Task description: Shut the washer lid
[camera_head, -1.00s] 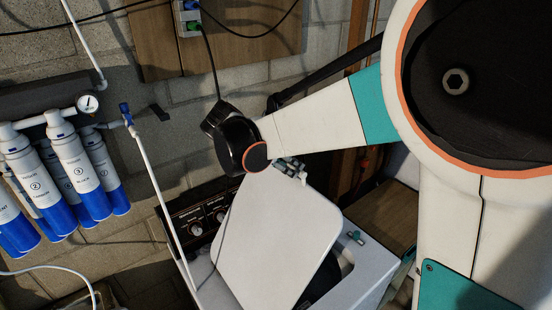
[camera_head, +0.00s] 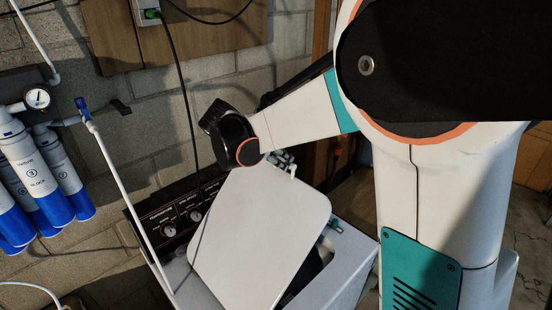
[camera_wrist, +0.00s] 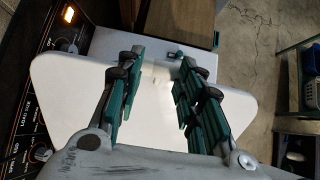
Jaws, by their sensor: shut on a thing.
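The washer lid (camera_head: 262,235) is a white panel with rounded corners, standing raised and tilted over the washer's dark opening (camera_head: 312,268). My gripper (camera_head: 284,163) is at the lid's upper edge in the head view, partly hidden by my wrist. In the wrist view my gripper (camera_wrist: 158,88) has its teal-padded fingers apart on either side of the white lid (camera_wrist: 150,125), and it is shut on the lid. The exact contact is hard to see. The white washer body (camera_head: 335,285) shows below and to the right of the lid.
The washer's black control panel (camera_head: 180,215) with knobs is behind the lid at left. A white pipe (camera_head: 125,205) runs in front of it. Blue-and-white filter cylinders (camera_head: 40,180) hang at far left. A shelf (camera_wrist: 300,75) and bare floor (camera_wrist: 247,50) lie to the right in the wrist view.

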